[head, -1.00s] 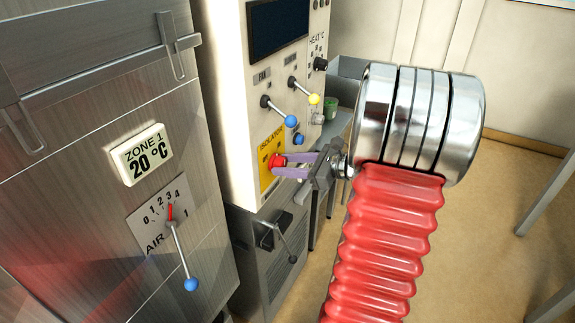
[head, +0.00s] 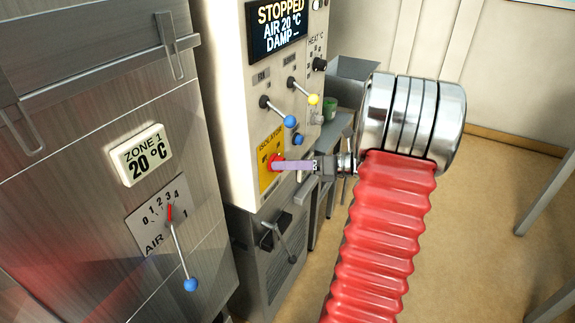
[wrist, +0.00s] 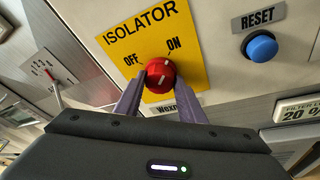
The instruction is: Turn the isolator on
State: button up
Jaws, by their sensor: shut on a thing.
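The isolator is a red round knob (wrist: 160,75) on a yellow plate (wrist: 118,48) marked OFF on the left and ON on the right. In the wrist view its white mark leans up and right, toward ON. In the head view the red knob (head: 277,162) is mostly hidden by my fingers. My gripper (wrist: 161,84) is shut on the knob, with one purple finger on each side. In the head view my gripper (head: 280,165) reaches it from the right.
Above the isolator are a blue-tipped lever (head: 290,121) and a yellow-tipped lever (head: 313,99). A blue RESET button (wrist: 262,47) is right of the plate in the wrist view. An AIR lever (head: 190,284) is on the left cabinet. The floor at right is largely clear.

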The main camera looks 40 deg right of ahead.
dwell(0.4)
jog(key=o, duration=1)
jog(key=shift+o, duration=0.2)
jog(key=shift+d, duration=0.1)
jog(key=v, duration=1.3)
jog(key=shift+s, duration=0.35)
jog(key=shift+d, duration=0.1)
